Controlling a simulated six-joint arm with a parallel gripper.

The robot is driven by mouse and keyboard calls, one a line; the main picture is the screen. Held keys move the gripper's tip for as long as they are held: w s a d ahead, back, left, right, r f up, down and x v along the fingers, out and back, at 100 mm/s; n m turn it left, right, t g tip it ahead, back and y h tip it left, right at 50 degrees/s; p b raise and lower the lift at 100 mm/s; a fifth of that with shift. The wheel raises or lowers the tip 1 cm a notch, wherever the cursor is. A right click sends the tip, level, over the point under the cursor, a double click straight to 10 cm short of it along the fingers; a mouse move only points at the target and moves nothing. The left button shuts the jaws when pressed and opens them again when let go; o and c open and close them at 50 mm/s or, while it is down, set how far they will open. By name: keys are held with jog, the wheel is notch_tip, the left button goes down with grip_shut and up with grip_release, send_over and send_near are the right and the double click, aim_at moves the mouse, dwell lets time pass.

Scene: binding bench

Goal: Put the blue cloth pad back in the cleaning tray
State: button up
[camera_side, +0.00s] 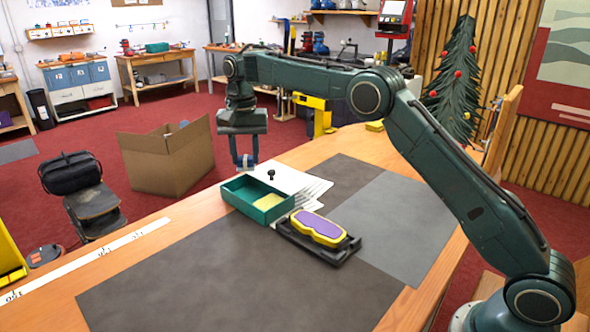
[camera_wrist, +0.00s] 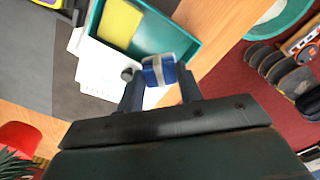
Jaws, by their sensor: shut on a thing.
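My gripper (camera_side: 245,163) points down over the bench, shut on a small blue cloth pad. In the wrist view, the blue pad (camera_wrist: 150,72) with a pale band across it sits between the fingertips (camera_wrist: 159,86). The teal tray (camera_side: 241,205) stands on the bench just below and in front of my gripper in the side view. It also shows in the wrist view (camera_wrist: 158,36), where the pad overlaps its near edge. A yellow pad (camera_side: 269,201) lies in the right end of the tray; the rest of its floor looks bare.
A black holder (camera_side: 292,234) with a yellow-and-purple block (camera_side: 320,228) stands right of the tray. White sheets (camera_side: 290,178) and a small black knob (camera_side: 271,174) lie behind it. A cardboard box (camera_side: 160,165) stands beyond the bench. The dark mat (camera_side: 200,280) in front is clear.

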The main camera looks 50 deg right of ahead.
aim_at(246, 168)
jog(key=shift+f, duration=0.1)
jog(key=shift+f, duration=1.95)
jog(key=shift+f, duration=0.1)
jog(key=shift+f, duration=1.9)
jog(key=shift+f, duration=0.1)
jog(key=o, duration=0.7)
